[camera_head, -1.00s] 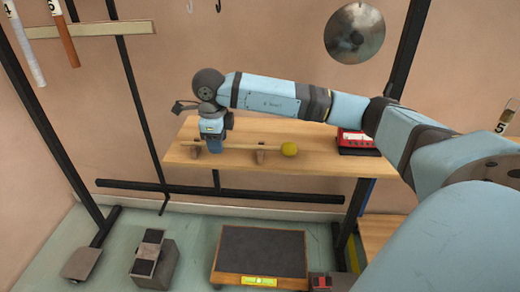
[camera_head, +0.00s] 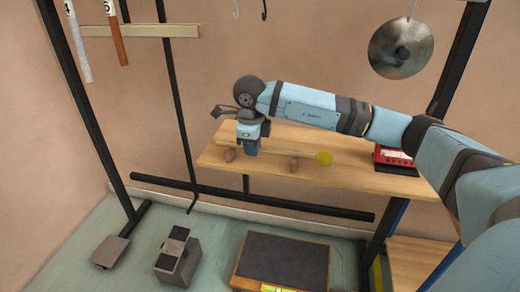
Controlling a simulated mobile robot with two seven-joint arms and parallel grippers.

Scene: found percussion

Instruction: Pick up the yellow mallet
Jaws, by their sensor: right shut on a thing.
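The yellow mallet has a round yellow head (camera_head: 324,158) and a long pale wooden stick (camera_head: 275,151). It lies lengthwise over two small brown rests (camera_head: 294,164) on a wooden shelf. I cannot tell whether the stick touches the rests. My right gripper (camera_head: 247,150) points down and is shut on the stick near its left end, just right of the left rest (camera_head: 230,155). The gripper hides part of the stick. My left gripper is not in view.
The wooden shelf (camera_head: 345,181) also bears a red device (camera_head: 392,157) at its right. A metal disc (camera_head: 403,48) hangs above. Black stand bars frame the shelf. Numbered tubes (camera_head: 116,40) hang at upper left. A pedal (camera_head: 178,256) and a dark-topped box (camera_head: 284,264) stand on the floor.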

